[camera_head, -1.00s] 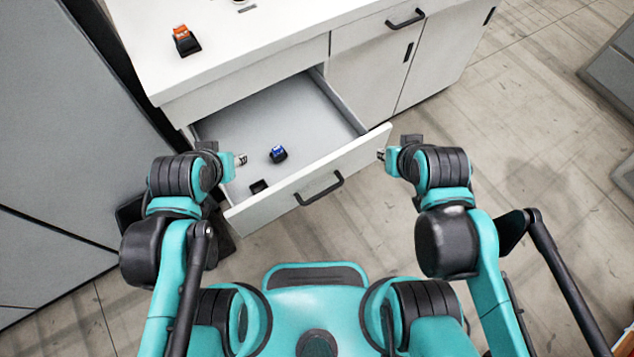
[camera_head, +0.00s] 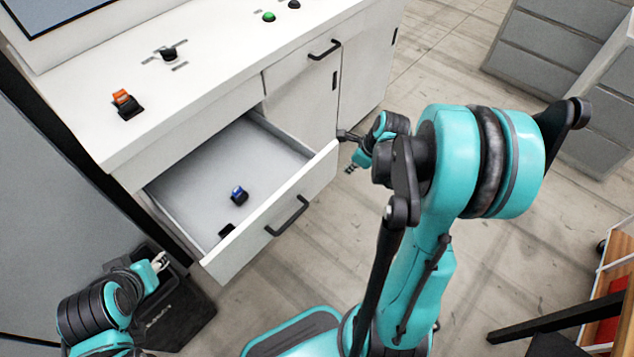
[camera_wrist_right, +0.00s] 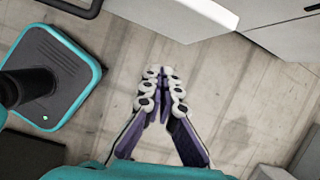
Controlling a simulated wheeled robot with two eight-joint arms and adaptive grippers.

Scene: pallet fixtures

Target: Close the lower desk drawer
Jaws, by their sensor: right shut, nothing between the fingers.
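The lower desk drawer (camera_head: 271,226) is pulled well out of the white desk, its black bar handle (camera_head: 287,216) on the front panel. A small blue-and-black object (camera_head: 239,195) lies inside it. My right gripper (camera_head: 351,168) is shut and empty, just beyond the right end of the drawer front and apart from it. In the right wrist view its fingertips (camera_wrist_right: 162,91) meet above bare floor, with the drawer front (camera_wrist_right: 178,14) at the top. My left gripper (camera_head: 160,262) is low, left of the drawer front's left end; its jaw opening is too small to judge.
The desk top (camera_head: 205,62) carries an orange-and-black switch (camera_head: 126,104), a black knob (camera_head: 168,53) and a green button (camera_head: 268,17). Grey cabinets (camera_head: 560,70) stand farther right. Open floor (camera_head: 445,80) lies between.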

